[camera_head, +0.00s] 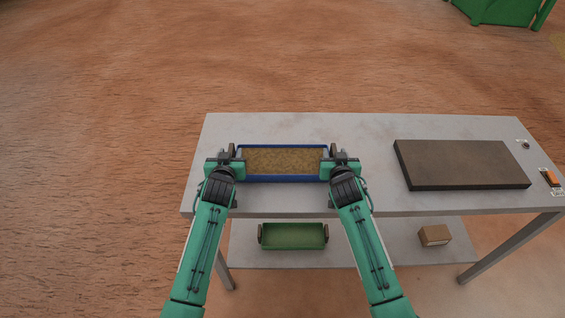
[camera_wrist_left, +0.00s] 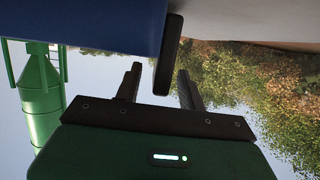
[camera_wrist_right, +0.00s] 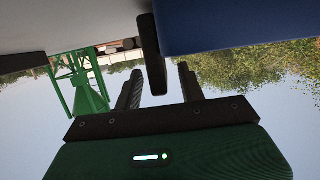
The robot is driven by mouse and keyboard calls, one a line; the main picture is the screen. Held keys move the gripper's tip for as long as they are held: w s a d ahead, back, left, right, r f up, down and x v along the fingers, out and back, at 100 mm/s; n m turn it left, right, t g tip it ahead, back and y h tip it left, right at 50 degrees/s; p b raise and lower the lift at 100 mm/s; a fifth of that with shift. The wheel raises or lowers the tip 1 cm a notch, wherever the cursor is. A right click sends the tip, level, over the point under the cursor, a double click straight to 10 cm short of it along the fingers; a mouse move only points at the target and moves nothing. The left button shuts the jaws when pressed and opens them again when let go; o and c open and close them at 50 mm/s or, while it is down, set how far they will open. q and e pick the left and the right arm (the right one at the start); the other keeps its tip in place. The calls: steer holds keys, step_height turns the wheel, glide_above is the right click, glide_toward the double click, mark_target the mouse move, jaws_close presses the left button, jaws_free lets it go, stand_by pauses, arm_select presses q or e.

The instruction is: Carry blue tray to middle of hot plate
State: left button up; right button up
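The blue tray (camera_head: 285,180), filled with brown grainy material, sits on the left part of the grey table. It has a dark handle at each end. My left gripper (camera_head: 229,156) is at its left handle; in the left wrist view that handle (camera_wrist_left: 168,55) stands between the open fingers, with gaps visible. My right gripper (camera_head: 344,156) is at the right handle; in the right wrist view that handle (camera_wrist_right: 150,55) stands between the open fingers, apparently unclamped. The hot plate (camera_head: 460,165), a dark flat slab, lies on the table's right part.
Bare table (camera_head: 375,190) separates the tray from the hot plate. An orange switch (camera_head: 549,177) is at the table's right end. The lower shelf (camera_head: 385,252) holds a green tray (camera_head: 293,236) and a small brown box (camera_head: 434,235).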

arm_select(q)
steer(key=shift+w+f, duration=0.2)
steer(key=shift+w, duration=0.5)
arm_select(e)
steer(key=shift+w+f, duration=0.2)
steer(key=shift+w, duration=0.45)
arm_select(q)
jaws_close()
arm_select(e)
jaws_close()
arm_select(q)
steer(key=shift+r, duration=0.1)
arm_select(e)
steer(key=shift+r, duration=0.1)
